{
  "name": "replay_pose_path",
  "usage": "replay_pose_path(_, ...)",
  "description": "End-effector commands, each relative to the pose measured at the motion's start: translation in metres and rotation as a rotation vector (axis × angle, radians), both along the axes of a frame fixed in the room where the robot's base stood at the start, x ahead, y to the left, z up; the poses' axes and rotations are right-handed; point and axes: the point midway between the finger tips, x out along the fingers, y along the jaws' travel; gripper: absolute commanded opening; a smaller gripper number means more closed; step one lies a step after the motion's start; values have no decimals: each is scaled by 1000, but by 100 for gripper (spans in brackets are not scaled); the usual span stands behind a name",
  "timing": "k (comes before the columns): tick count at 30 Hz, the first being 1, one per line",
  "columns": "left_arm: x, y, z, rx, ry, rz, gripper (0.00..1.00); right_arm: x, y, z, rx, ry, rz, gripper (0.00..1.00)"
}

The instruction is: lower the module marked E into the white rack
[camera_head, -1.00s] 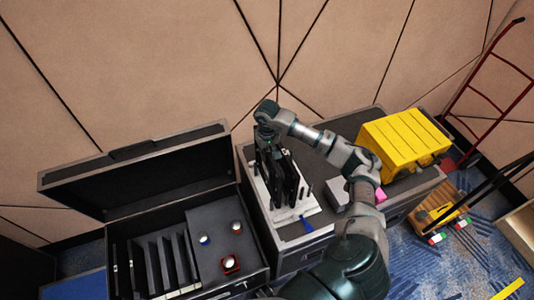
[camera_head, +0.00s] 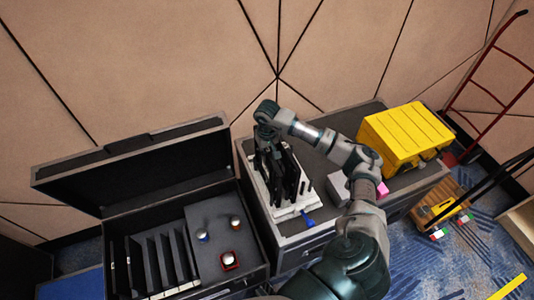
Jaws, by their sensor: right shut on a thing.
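The white rack (camera_head: 291,209) stands on the dark top of a closed case in the middle of the view. Several dark upright panels (camera_head: 289,180) stand in it, close together. My right gripper (camera_head: 268,150) is above the rack's left part, pointing down, and is shut on a dark panel-like module. The held module mostly hides behind the gripper and among the other panels, so its mark cannot be read. I cannot tell whether it touches the rack. My left gripper is not in view.
An open case (camera_head: 120,215) at the left holds several upright dark panels and a grey board with small round pieces. A yellow case (camera_head: 405,135) stands right of my arm, near a grey block and a pink piece (camera_head: 382,190). A red hand truck (camera_head: 490,90) stands far right.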

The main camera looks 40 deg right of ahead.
Motion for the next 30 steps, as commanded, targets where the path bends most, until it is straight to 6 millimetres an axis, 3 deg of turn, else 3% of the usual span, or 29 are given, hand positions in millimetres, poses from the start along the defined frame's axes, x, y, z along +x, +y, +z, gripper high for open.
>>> replay_pose_path(30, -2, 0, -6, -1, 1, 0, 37, 0, 0, -6, 0, -2, 0, 0)
